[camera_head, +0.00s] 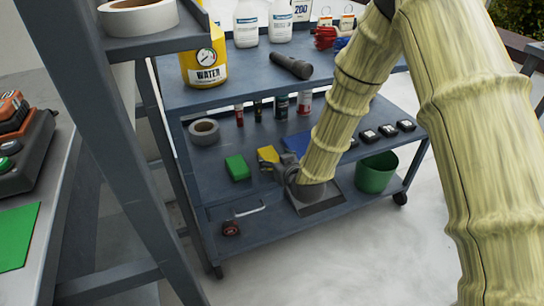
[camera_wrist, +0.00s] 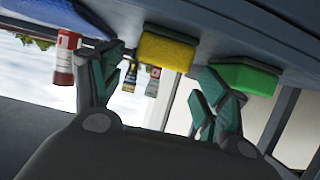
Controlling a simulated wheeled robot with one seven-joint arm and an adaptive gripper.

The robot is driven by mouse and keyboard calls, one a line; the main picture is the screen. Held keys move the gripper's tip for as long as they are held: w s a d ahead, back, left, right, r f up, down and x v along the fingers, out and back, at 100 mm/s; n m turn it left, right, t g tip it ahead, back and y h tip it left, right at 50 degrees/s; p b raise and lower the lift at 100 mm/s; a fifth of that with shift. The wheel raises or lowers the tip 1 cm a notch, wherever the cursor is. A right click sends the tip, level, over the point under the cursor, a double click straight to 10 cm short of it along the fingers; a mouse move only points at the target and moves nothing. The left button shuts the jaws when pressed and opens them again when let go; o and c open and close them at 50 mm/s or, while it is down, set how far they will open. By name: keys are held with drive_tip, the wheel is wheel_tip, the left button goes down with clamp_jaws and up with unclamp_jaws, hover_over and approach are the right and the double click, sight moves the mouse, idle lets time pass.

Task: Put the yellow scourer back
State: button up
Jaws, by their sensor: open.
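The yellow scourer (camera_head: 267,154) lies on the cart's middle shelf, just right of a green scourer (camera_head: 238,167). My gripper (camera_head: 280,168) is at the shelf's front edge, close to the yellow scourer, and partly covers it in the head view. In the wrist view, which looks upside down, my gripper (camera_wrist: 160,88) is open and empty. There the yellow scourer (camera_wrist: 167,52) shows between the two fingers, seemingly beyond the tips; I cannot tell whether they touch it. The green scourer (camera_wrist: 245,78) shows behind the other finger's tip.
The middle shelf (camera_head: 217,185) also holds a tape roll (camera_head: 204,132), several small bottles, a blue item (camera_head: 298,143) and several dark boxes. A green bucket (camera_head: 376,172) stands right of my arm. A rack post (camera_head: 125,140) rises at the left.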

drive_tip(key=p+v, duration=0.2)
drive_tip(key=v, duration=0.6)
drive_tip(key=shift+s, duration=0.1)
drive_tip(key=s+d+f+m+g+h, duration=0.1)
drive_tip(key=s+d+f+g+h, duration=0.15)
drive_tip(key=s+d+f, duration=0.5)
drive_tip(key=s+d+f+m+g+h, duration=0.1)
drive_tip(key=s+d+f+m+g, duration=0.2)
drive_tip(key=s+f, duration=0.9)
drive_tip(key=s+d+f+g, duration=0.3)
drive_tip(key=s+d+f, duration=0.1)
drive_tip(key=s, duration=0.6)
drive_tip(key=s+d+f+m+g+h, duration=0.1)
drive_tip(key=s+d+f+g, duration=0.3)
drive_tip(key=s, duration=0.6)
drive_tip(key=shift+s+f, duration=0.25)
drive_tip(key=shift+f, duration=0.3)
drive_tip(key=shift+h, duration=0.25)
wheel_tip(320, 180, up, 30)
drive_tip(key=p, duration=2.9)
drive_tip(key=shift+f, duration=0.2)
